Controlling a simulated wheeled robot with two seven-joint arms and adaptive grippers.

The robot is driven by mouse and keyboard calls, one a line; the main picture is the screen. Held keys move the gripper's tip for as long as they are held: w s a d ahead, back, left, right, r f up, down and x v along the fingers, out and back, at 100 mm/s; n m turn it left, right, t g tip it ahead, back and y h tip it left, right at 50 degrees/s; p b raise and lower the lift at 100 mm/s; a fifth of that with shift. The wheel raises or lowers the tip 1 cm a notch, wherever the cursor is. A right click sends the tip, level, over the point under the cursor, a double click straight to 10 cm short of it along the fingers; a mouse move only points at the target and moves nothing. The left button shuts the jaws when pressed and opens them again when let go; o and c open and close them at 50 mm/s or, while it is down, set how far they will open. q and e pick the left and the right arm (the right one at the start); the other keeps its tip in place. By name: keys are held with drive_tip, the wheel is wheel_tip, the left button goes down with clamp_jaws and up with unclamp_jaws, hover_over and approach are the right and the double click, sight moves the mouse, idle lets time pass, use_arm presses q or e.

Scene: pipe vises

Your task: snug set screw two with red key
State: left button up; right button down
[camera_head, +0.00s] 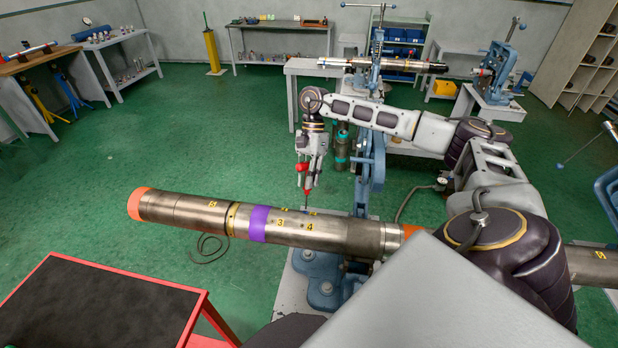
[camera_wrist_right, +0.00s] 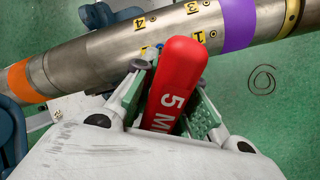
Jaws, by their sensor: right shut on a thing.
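The red key (camera_wrist_right: 178,85) is marked "5 M", with the rest hidden. My right gripper (camera_head: 308,172) is shut on its handle, and the fingers show on both sides of it in the wrist view. In the head view, the key's dark shaft (camera_head: 307,199) points down to the top of the steel pipe (camera_head: 335,235). I cannot tell whether the tip is seated in a screw. Labels 3 (camera_head: 280,223) and 4 (camera_head: 310,227) show on the pipe; label 1 (camera_wrist_right: 199,36) shows in the wrist view. Label two is not readable. My left gripper is not in view.
The pipe has a purple band (camera_head: 259,224) and an orange end (camera_head: 136,204). A blue vise (camera_head: 325,283) stands under it. A red-framed cart with a black top (camera_head: 85,305) is at front left. The green floor beyond the pipe is mostly clear.

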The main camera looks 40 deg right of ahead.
drive_tip(key=shift+s+a+f+b, duration=0.1)
drive_tip(key=shift+a+f+b, duration=0.1)
drive_tip(key=shift+f+b, duration=0.3)
idle(1.2)
drive_tip(key=shift+s+a+f, duration=0.25)
drive_tip(key=shift+a+f, duration=0.05)
drive_tip(key=shift+f, duration=0.05)
idle(0.6)
drive_tip(key=shift+s+a+b, duration=0.15)
drive_tip(key=shift+a+b, duration=0.05)
drive_tip(key=shift+b, duration=0.2)
idle(0.4)
drive_tip(key=shift+m, duration=0.3)
drive_tip(key=shift+d+f+m+p, duration=0.15)
drive_tip(key=shift+m+p, duration=0.45)
drive_tip(key=shift+m, duration=0.4)
drive_tip(key=shift+d+r+m+p, duration=0.1)
drive_tip(key=shift+m+p, duration=0.45)
drive_tip(key=shift+m, duration=0.45)
drive_tip(key=shift+w+m+p, duration=0.2)
drive_tip(key=shift+m+p, duration=0.1)
drive_tip(key=shift+m, duration=0.4)
